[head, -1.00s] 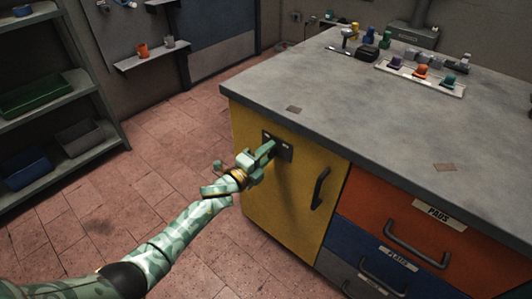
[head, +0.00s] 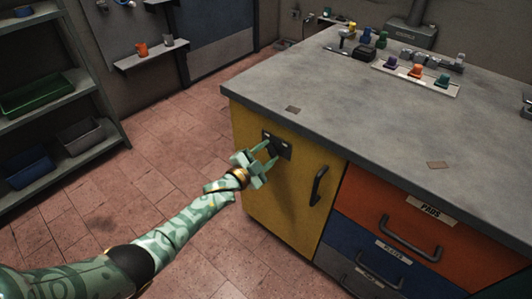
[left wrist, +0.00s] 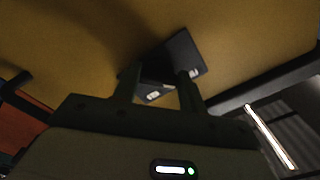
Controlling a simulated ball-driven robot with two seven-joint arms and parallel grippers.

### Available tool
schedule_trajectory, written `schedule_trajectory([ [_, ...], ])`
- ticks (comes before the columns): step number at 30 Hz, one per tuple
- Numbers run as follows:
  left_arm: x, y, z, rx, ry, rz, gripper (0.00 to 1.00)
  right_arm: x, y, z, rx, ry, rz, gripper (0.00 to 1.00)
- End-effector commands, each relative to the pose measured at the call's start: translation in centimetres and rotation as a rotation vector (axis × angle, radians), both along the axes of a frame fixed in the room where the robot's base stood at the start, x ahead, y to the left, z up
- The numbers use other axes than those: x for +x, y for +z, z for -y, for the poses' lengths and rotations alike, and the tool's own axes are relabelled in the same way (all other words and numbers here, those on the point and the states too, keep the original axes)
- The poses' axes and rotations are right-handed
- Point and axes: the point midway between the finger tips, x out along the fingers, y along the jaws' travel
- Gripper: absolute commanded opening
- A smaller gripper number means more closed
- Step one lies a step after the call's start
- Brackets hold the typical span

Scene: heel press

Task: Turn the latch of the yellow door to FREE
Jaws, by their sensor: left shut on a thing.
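The yellow door (head: 294,205) is on the left of the bench front and looks shut. Its dark latch plate (head: 286,152) is near the door's top edge. My left gripper (head: 272,152) is at the plate, shut on the dark latch knob (head: 275,147) between its two fingers. In the left wrist view the fingers (left wrist: 160,88) reach up to the dark plate (left wrist: 182,55), which looks tilted and shows small pale marks. I cannot read the marks or tell where the latch points. My right gripper is not in view.
A black door handle (head: 319,186) stands out right of the latch. Orange (head: 385,212) and blue (head: 350,240) drawers with handles are further right. The grey bench top (head: 350,115) overhangs the door. A shelf rack (head: 75,140) stands at the left, with open floor between.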

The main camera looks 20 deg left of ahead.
Motion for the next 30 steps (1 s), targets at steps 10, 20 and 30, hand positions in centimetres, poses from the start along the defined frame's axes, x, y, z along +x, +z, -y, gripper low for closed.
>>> schedule_trajectory([
  [10, -0.07, -0.25, -0.03, -0.065, 0.001, -0.029, 0.19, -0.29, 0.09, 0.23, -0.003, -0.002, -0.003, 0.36],
  [20, -0.08, -0.27, -0.02, -0.068, 0.001, -0.030, 0.19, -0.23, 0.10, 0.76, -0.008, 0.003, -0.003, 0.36],
  [30, -0.03, -0.14, 0.01, -0.068, 0.001, -0.027, 0.64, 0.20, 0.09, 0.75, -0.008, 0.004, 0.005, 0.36],
])
